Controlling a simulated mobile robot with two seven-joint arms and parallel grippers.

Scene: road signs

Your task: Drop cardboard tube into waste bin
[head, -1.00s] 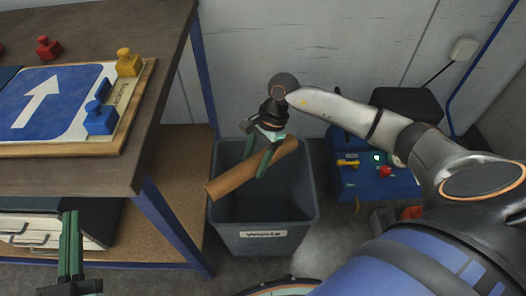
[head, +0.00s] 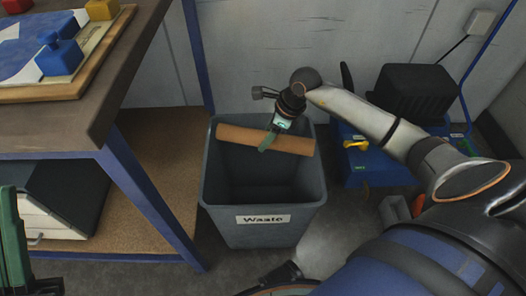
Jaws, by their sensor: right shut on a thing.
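The brown cardboard tube (head: 237,136) is held nearly level across the back part of the waste bin's opening, its right end a little lower. My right gripper (head: 267,142) is shut on the tube near its middle, coming from behind and above. The grey waste bin (head: 270,238) stands on the floor with a "Waste" label on its front. Both tube ends look close to the bin's side rims; I cannot tell its exact height against the rim. My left gripper (head: 14,240) shows partly at the lower left edge, away from the bin; its opening is unclear.
A workbench (head: 120,75) with a blue leg stands left of the bin, carrying a sign board (head: 97,67) and a blue stamp-like block (head: 59,57). A blue box (head: 365,170) and a black case (head: 413,92) are at right. The wall is close behind the bin.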

